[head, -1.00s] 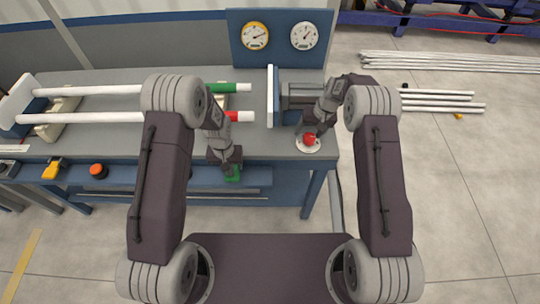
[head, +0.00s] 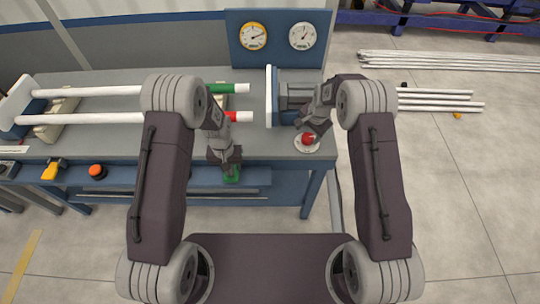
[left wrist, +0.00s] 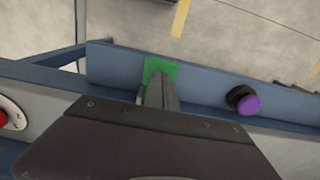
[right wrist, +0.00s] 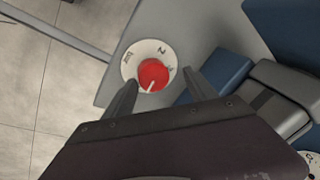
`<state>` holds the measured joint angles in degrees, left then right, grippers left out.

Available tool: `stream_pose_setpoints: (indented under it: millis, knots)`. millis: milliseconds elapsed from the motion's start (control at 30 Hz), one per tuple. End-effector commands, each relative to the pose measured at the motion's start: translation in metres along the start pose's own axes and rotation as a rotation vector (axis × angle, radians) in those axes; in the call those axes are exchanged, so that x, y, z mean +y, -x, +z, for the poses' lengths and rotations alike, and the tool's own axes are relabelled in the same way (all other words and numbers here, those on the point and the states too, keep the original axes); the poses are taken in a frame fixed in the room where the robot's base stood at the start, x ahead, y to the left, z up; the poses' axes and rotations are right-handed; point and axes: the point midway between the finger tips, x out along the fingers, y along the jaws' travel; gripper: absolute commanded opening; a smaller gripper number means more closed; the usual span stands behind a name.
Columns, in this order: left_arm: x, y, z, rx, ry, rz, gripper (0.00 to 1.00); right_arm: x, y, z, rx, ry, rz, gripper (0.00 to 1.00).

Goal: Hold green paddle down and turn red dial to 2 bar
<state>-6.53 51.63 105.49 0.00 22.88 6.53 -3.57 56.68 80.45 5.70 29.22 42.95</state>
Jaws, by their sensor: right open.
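The green paddle (head: 232,174) is at the bench's front edge in the head view. It also shows in the left wrist view (left wrist: 160,67). My left gripper (head: 229,165) is shut, its fingers together and tips against the paddle, covering part of it. The red dial (head: 308,139) sits on a white scale plate at the bench's front right corner. In the right wrist view the dial (right wrist: 153,75) has a white pointer line toward the lower left, away from the printed 2. My right gripper (right wrist: 160,82) is open, with one finger at each side of the dial.
A yellow-rimmed gauge (head: 253,36) and a white gauge (head: 302,36) are on the blue back panel. An orange button (head: 97,171) and a purple knob (left wrist: 247,104) are along the bench front. Pipes (head: 85,91) lie on the left of the bench.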

Motion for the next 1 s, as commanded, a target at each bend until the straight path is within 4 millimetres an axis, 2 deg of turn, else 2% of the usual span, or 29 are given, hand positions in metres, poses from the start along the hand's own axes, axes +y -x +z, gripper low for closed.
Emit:
stream_pose_setpoints:
  millis: [167, 433, 667, 900, 1000]
  knots:
    - [0.0, 0.0, 0.0, 0.0, 0.0, 0.0, 0.0, -0.0002, -0.0001, 0.0002, 0.007, -0.034, 0.004, 0.65]
    - [0.0, 0.0, 0.0, 0.0, 0.0, 0.0, 0.0, -0.0005, -0.0002, 0.0006, 0.072, -0.331, 0.043, 0.65]
    - [0.0, 0.0, 0.0, 0.0, 0.0, 0.0, 0.0, -0.0001, -0.0002, 0.0002, 0.087, -0.405, 0.052, 0.65]
    - [0.0, 0.0, 0.0, 0.0, 0.0, 0.0, 0.0, -0.0006, -0.0004, 0.0, 0.15, -0.694, 0.089, 0.65]
    - [0.0, 0.0, 0.0, 0.0, 0.0, 0.0, 0.0, 0.0, -0.0002, 0.0, 0.16, -0.743, 0.096, 0.65]
